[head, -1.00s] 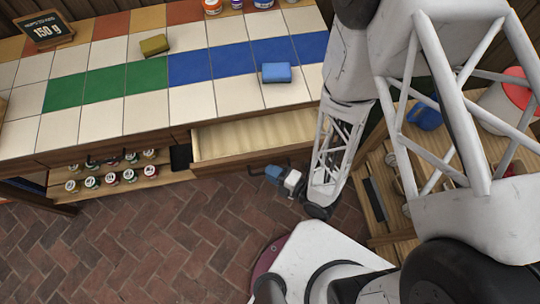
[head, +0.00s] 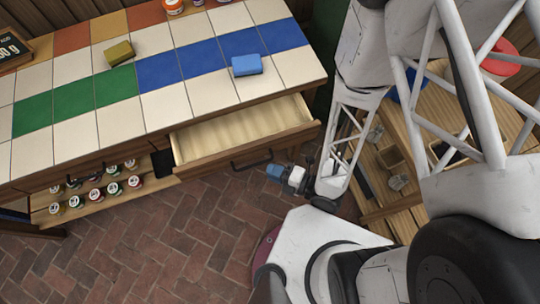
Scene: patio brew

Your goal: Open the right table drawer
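The right table drawer (head: 243,139) is pulled out from under the tiled table (head: 206,96). Its pale wooden inside shows and looks empty. Its dark bar handle (head: 252,160) is on the front face. My gripper (head: 274,173) is just beyond the right end of the handle, below the drawer front, and appears apart from the handle. Its fingertips are small and blurred in this view, so I cannot tell whether they are open or shut.
A blue block (head: 246,65) and an olive block (head: 118,53) lie on the tabletop. An open shelf (head: 75,209) with several small jars is left of the drawer. Wooden shelving (head: 395,170) stands on the right. The brick floor (head: 150,250) in front is clear.

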